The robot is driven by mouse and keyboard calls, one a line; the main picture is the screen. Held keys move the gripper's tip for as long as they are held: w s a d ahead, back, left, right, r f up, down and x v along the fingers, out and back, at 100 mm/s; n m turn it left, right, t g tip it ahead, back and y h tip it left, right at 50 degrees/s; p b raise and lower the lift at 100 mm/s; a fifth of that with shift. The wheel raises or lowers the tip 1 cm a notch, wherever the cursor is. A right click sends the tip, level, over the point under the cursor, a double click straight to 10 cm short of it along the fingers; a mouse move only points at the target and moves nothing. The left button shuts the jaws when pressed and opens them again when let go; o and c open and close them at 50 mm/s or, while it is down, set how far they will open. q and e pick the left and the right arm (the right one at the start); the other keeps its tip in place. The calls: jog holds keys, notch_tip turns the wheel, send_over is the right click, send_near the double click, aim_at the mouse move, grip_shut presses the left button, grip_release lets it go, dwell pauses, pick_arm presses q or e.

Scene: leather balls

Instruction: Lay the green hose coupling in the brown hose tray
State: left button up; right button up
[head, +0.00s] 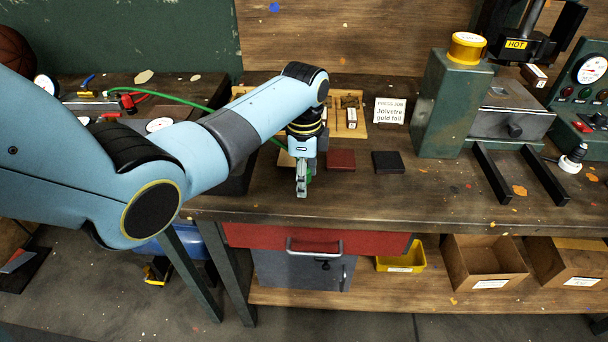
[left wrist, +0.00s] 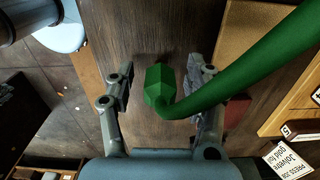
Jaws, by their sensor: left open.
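The green hose coupling (left wrist: 158,88) is a faceted green piece on the end of a green hose (left wrist: 245,68). In the left wrist view it lies between the two fingers of my left gripper (left wrist: 161,68), with a gap on each side. In the head view my left gripper (head: 302,190) points down over the front of the bench, and only a bit of green shows beside it. A tan, flat-looking piece (left wrist: 243,35) lies beyond the right finger, partly under the hose; I cannot tell whether it is the brown hose tray. My right gripper is out of view.
A dark red block (head: 341,160) and a black block (head: 388,162) lie right of the gripper. A sign (head: 390,110) and wooden racks stand behind. A green press (head: 452,105) is further right. The bench front between the black block and the press is clear.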

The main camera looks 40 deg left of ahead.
pick_arm(q)
jog(key=shift+c, duration=0.2)
grip_shut()
jog(key=shift+r, duration=0.15)
